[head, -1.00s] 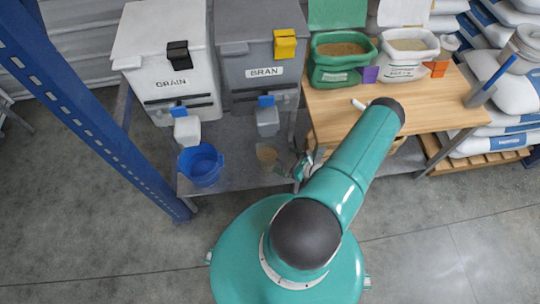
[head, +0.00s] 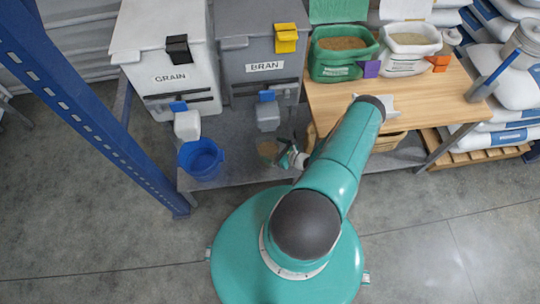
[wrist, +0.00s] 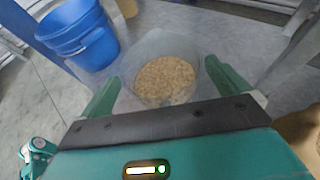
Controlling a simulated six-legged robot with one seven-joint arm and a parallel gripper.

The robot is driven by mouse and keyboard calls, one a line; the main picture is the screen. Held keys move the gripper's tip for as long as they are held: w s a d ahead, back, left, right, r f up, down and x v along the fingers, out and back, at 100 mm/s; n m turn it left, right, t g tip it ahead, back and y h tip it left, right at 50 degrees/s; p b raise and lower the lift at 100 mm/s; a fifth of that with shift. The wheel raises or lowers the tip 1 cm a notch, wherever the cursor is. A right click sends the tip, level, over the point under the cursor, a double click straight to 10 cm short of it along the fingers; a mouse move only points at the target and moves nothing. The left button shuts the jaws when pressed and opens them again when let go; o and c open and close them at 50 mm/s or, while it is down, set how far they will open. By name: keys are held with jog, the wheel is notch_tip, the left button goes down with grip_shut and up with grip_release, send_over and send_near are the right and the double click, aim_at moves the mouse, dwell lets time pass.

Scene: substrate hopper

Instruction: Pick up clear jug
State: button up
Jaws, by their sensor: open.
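The clear jug (wrist: 165,52) stands on the grey lower shelf, part filled with brown grain-like material. In the head view the jug (head: 268,150) is below the BRAN hopper's spout, just left of my gripper (head: 287,157). In the wrist view my gripper (wrist: 162,72) is open, with one green finger on each side of the jug. The dark palm bar hides the jug's nearest part. I cannot tell whether the fingers touch it.
A blue bucket (head: 201,160) stands left of the jug under the GRAIN hopper (head: 165,60). The BRAN hopper (head: 260,50) is above the jug. A wooden table (head: 440,105) holding open sacks is at right. A blue post (head: 95,110) rises at left.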

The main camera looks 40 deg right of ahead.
jog(key=shift+r, duration=0.1)
jog(key=c, duration=1.5)
